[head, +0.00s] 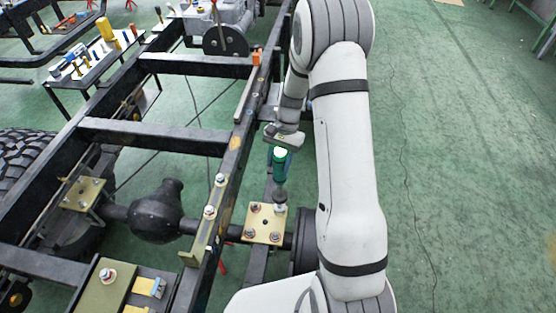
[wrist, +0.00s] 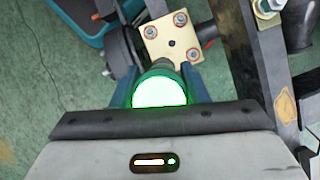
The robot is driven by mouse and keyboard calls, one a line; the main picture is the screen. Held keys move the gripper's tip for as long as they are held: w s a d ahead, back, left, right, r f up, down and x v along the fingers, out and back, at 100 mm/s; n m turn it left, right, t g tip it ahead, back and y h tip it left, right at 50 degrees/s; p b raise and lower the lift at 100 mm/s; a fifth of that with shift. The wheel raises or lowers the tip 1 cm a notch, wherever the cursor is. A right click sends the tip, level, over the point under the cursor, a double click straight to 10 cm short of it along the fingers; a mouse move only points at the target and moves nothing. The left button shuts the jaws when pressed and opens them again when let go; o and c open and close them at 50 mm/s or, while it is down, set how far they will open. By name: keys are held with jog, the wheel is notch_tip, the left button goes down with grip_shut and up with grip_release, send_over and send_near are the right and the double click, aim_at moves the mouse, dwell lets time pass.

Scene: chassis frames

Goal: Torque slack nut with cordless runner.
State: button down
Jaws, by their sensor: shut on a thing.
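The cordless runner (head: 280,168), dark green with a bright green lit end, stands nearly upright in my gripper (head: 283,146). In the wrist view my gripper (wrist: 160,82) has its blue-grey fingers on both sides of the runner (wrist: 160,91). The runner's nose points down at the far right corner of a tan plate (head: 262,226), which also shows in the wrist view (wrist: 172,39). Three nuts with red rings show at the plate's other corners, one being the near left nut (head: 249,233). The nut under the runner is hidden, and I cannot tell whether the socket touches it.
The black chassis rail (head: 228,170) runs close to the left of the runner. A black axle with a round housing (head: 157,217) and another tan plate (head: 83,193) lie further left. A tool table (head: 90,72) stands at upper left. The green floor (head: 450,170) at right is clear.

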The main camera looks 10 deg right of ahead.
aim_at(279, 152)
jog(key=shift+r+p, duration=0.95)
jog(key=shift+r, duration=0.65)
jog(key=shift+r+p, duration=1.7)
jog(key=shift+r, duration=0.8)
jog(key=shift+f, duration=0.1)
jog(key=shift+w, duration=0.1)
